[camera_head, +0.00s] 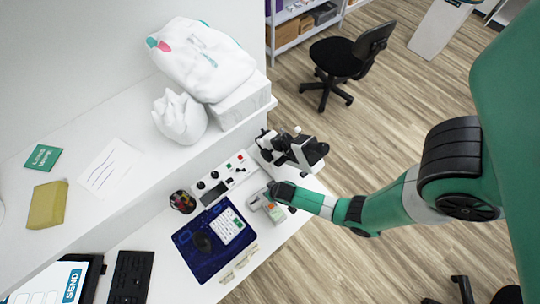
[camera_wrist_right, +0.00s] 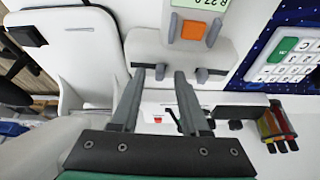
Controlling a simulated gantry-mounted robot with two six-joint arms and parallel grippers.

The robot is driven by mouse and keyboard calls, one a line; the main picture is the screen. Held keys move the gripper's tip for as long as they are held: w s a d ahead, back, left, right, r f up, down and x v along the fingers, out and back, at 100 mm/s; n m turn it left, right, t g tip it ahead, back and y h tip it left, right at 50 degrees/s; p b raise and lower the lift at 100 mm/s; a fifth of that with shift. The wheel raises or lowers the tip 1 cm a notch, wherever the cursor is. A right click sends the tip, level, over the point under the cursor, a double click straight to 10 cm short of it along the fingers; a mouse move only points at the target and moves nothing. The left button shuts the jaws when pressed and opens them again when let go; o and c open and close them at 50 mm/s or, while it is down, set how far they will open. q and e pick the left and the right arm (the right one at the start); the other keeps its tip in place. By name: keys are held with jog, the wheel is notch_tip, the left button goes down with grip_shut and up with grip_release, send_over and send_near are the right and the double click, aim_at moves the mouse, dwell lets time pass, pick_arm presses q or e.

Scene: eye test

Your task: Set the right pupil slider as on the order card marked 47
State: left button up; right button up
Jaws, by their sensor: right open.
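The pupil meter (camera_head: 256,201), a pale grey device with an orange button, lies near the desk's right end. In the right wrist view the meter (camera_wrist_right: 147,46) shows its orange button, part of a green display with upside-down digits, and two small grey sliders in dark slots. One slider (camera_wrist_right: 160,71) is between my right gripper's fingertips; the other slider (camera_wrist_right: 202,75) is just outside them. I cannot tell which is the right pupil slider. My right gripper (camera_wrist_right: 160,77) is open, also visible in the head view (camera_head: 273,194). No card marked 47 is readable. My left gripper is not seen.
A black-and-white optical instrument (camera_head: 290,150) stands behind the meter. Glasses (camera_head: 238,264) lie at the front edge.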

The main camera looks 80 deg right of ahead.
jog(key=shift+f, duration=0.15)
grip_shut()
dwell(1.4)
